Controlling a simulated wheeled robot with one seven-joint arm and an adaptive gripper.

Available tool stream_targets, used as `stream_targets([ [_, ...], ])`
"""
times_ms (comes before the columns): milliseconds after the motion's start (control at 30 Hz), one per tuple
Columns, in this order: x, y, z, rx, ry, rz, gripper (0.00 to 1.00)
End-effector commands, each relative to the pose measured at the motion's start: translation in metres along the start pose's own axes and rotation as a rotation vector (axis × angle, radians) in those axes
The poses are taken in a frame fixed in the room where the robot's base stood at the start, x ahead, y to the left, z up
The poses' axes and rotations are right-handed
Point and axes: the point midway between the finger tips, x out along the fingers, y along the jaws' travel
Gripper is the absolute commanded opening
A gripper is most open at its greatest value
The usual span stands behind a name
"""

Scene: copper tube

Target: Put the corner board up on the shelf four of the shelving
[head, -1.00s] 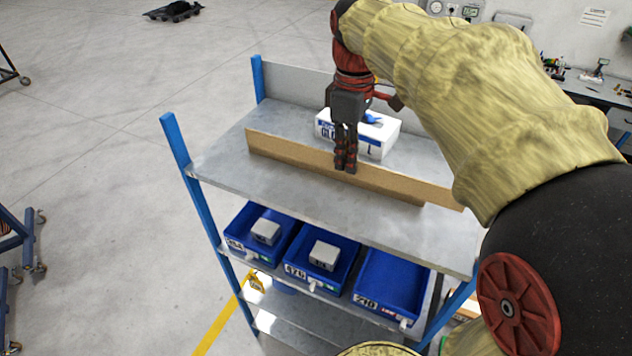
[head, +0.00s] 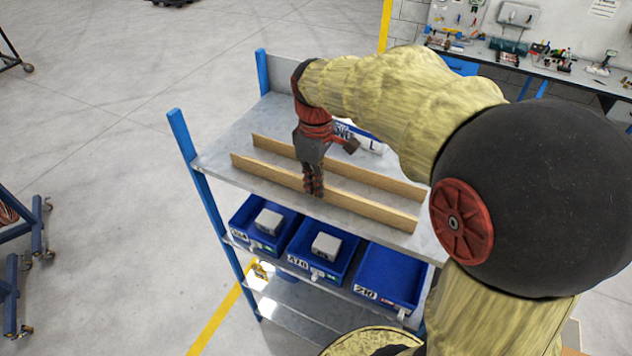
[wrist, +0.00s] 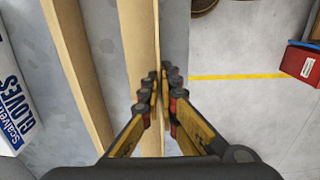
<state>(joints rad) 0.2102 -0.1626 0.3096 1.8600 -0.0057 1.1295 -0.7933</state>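A long tan corner board (head: 370,206) lies lengthwise along the front part of the shelving's grey top shelf (head: 222,153). My gripper (head: 314,185) is above the shelf, fingers pointing down at the middle of this board. In the wrist view the board (wrist: 137,50) runs up the picture, and its thin right edge passes between the nearly closed fingertips (wrist: 164,85); my gripper is shut on it. Whether the board's underside touches the shelf cannot be told. A second, similar board (head: 385,179) lies parallel behind it, apart from it, also in the wrist view (wrist: 78,70).
A white glove box (head: 372,142), partly hidden by my arm, stands behind the boards. Blue bins (head: 390,280) sit on the shelf below, two holding grey boxes. Blue corner posts (head: 180,130) rise at the left end. A workbench (head: 510,60) stands behind.

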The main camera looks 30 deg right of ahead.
Motion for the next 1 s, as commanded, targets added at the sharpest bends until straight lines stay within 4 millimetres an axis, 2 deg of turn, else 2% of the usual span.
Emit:
stream_targets([
  [267, 0.0036, 0.0001, 0.0001, 0.000, 0.000, 0.000, 0.00],
  [300, 0.0028, 0.0000, 0.0002, 0.000, 0.000, 0.000, 0.05],
  [633, 0.0023, 0.0000, 0.0002, 0.000, 0.000, 0.000, 0.23],
  [1000, -0.0029, 0.0003, 0.0000, 0.000, 0.001, 0.001, 0.23],
])
